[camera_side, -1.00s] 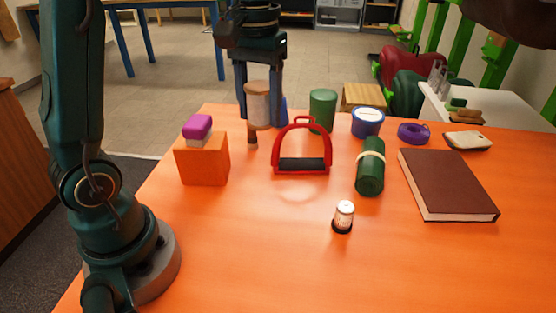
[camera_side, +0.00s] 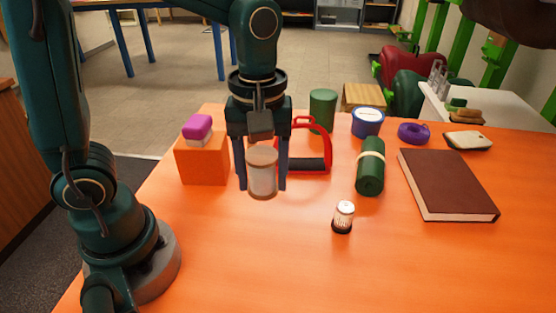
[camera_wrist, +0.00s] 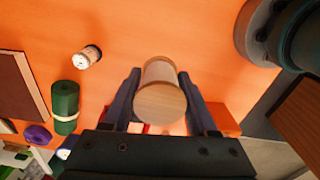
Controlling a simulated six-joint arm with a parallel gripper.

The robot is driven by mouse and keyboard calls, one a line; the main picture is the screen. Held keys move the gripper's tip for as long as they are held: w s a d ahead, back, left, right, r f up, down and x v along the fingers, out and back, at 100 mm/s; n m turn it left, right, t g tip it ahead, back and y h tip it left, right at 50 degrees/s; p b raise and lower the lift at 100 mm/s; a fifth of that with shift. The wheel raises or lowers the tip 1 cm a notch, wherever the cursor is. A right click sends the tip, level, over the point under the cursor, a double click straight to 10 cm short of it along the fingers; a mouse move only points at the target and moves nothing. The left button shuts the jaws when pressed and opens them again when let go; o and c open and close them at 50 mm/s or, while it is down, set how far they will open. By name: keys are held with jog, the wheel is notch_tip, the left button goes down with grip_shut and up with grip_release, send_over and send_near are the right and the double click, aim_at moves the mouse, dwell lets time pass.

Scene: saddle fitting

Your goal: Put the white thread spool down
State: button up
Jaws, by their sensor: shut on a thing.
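The white thread spool (camera_side: 262,175) has pale wooden ends and is held upright between the fingers of my gripper (camera_side: 263,180). The gripper is shut on it. In the side view the spool hangs in front of the red stirrup (camera_side: 318,165) and covers its left part. It seems to be above the orange table (camera_side: 230,250), but the exact height is hard to tell. In the wrist view the spool (camera_wrist: 160,97) lies between the two fingers (camera_wrist: 160,95), its round wooden end towards the camera.
An orange block (camera_side: 203,165) with a purple-topped piece stands left of the gripper. A small white-and-black bottle (camera_side: 344,215), a green roll (camera_side: 370,170) and a brown book (camera_side: 445,183) are to the right. The front left of the table is clear.

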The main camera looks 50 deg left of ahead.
send_over(291, 293)
notch_tip(291, 293, down, 7)
jog(key=shift+a, duration=0.1)
jog(key=shift+f, duration=2.05)
jog(key=shift+f, duration=0.15)
jog(key=o, duration=1.4)
